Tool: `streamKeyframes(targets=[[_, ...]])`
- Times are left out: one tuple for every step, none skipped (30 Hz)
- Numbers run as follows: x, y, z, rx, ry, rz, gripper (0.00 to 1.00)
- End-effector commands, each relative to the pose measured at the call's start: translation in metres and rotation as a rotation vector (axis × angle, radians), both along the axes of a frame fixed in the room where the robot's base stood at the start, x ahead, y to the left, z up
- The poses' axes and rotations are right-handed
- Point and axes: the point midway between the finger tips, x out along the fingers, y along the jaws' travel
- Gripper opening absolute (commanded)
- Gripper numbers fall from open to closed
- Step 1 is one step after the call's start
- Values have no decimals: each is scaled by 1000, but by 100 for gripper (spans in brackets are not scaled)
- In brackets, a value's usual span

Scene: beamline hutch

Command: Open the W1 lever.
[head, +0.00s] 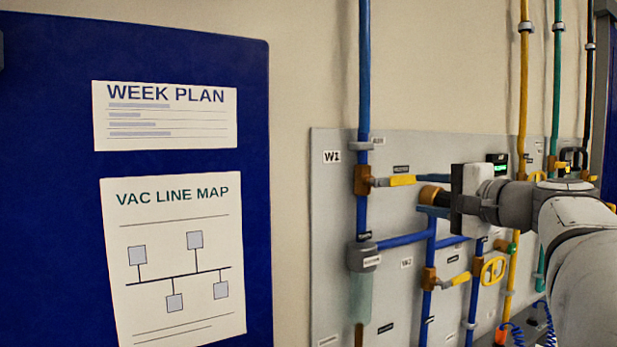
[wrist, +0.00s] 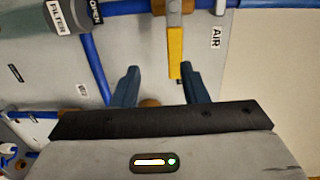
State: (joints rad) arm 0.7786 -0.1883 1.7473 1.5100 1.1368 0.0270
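The W1 lever (head: 402,180) is a yellow handle on a brass valve body (head: 362,180) on the vertical blue pipe. It points right, across the pipe, beside the W1 label (head: 332,156). My gripper (head: 428,194) is just right of the handle's free end. In the wrist view the yellow lever (wrist: 175,52) reaches down toward the gap between the blue fingers of my gripper (wrist: 158,75), nearer the right finger. The fingers are apart and nothing is held. Whether a finger touches the lever cannot be told.
A filter (head: 363,257) with a clear bowl hangs below the W1 valve. Blue, yellow and green pipes cross the grey panel (head: 330,230). A blue board (head: 50,200) stands left.

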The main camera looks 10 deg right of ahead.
Motion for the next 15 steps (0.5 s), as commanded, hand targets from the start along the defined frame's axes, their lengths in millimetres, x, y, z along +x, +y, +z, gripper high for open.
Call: streamKeyframes(targets=[[-1,-7,9,12,-23,-10,40],[-1,-9,13,17,-32,-12,40],[0,-10,17,21,-42,-14,40],[2,-9,18,24,-46,-14,40],[5,-9,19,25,-47,-14,40],[10,-7,19,27,-48,-13,40],[14,-5,19,27,-46,-11,40],[18,-3,19,28,-45,-11,40],[25,0,19,28,-44,-9,40],[30,1,19,28,-44,-10,40],[35,4,19,27,-45,-9,40],[41,6,19,27,-45,-10,40],[45,7,19,28,-44,-10,40],[50,9,19,28,-44,-9,40],[55,11,19,28,-44,-10,40]])
